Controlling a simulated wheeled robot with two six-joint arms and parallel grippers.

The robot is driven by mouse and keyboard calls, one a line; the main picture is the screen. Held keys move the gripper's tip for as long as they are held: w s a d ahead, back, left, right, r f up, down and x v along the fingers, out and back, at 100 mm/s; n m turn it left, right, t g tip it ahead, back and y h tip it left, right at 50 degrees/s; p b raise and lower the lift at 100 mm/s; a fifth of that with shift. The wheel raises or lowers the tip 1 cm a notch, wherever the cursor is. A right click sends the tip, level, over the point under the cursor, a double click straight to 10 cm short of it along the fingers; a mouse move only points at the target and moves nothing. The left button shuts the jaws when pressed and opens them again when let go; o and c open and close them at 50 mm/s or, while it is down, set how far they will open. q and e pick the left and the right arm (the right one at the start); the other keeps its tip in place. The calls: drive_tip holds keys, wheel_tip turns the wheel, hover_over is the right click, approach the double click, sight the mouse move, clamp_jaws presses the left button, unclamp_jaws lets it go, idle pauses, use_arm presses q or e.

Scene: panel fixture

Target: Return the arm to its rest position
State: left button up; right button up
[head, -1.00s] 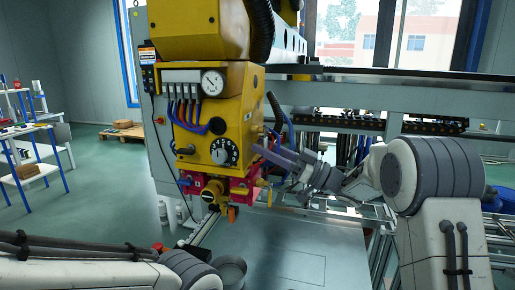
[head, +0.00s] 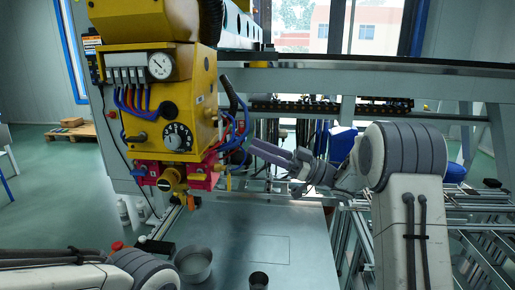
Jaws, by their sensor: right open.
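My right arm comes in from the right, and its gripper (head: 256,151) points left toward the yellow panel fixture (head: 203,122). The gripper is open with nothing seen between its fingers. It stands just right of the fixture, near its hoses, and appears apart from it. The fixture carries a round gauge (head: 160,67), a black dial knob (head: 178,137) and a red valve block (head: 172,178) underneath. My left arm (head: 60,278) lies along the bottom left edge; its gripper is out of view.
A grey metal table (head: 235,222) spreads below the fixture, with a metal bowl (head: 194,264) and a dark cup (head: 259,281) near its front. Metal framing (head: 470,240) stands at the right. White bottles (head: 123,212) stand on the floor at left.

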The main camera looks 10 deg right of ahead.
drive_tip(key=w+f+m+t+h, duration=0.2)
drive_tip(key=w+m+t+h, duration=0.4)
drive_tip(key=t+h, duration=0.15)
drive_tip(key=d+f+m+h, duration=0.5)
drive_tip(key=f+m+h, duration=0.1)
drive_tip(key=f+h, duration=0.35)
drive_tip(key=s+f+m+g+h, duration=0.1)
drive_tip(key=s+f+g+h, duration=0.1)
drive_tip(key=s+f+g, duration=0.8)
drive_tip(key=s+f+m+g+h, duration=0.2)
drive_tip(key=s+f, duration=0.4)
drive_tip(key=s, duration=1)
drive_tip(key=s+a+r+n+g+p, duration=0.2)
drive_tip(key=s+a+r+n+p, duration=0.5)
drive_tip(key=s+a+r+p, duration=0.4)
drive_tip(key=s+a+r, duration=0.2)
drive_tip(key=s+r, duration=0.1)
drive_tip(key=r, duration=0.3)
drive_tip(key=shift+s+a+n+y, duration=0.2)
drive_tip(key=shift+n+y, duration=0.1)
drive_tip(key=shift+n, duration=0.1)
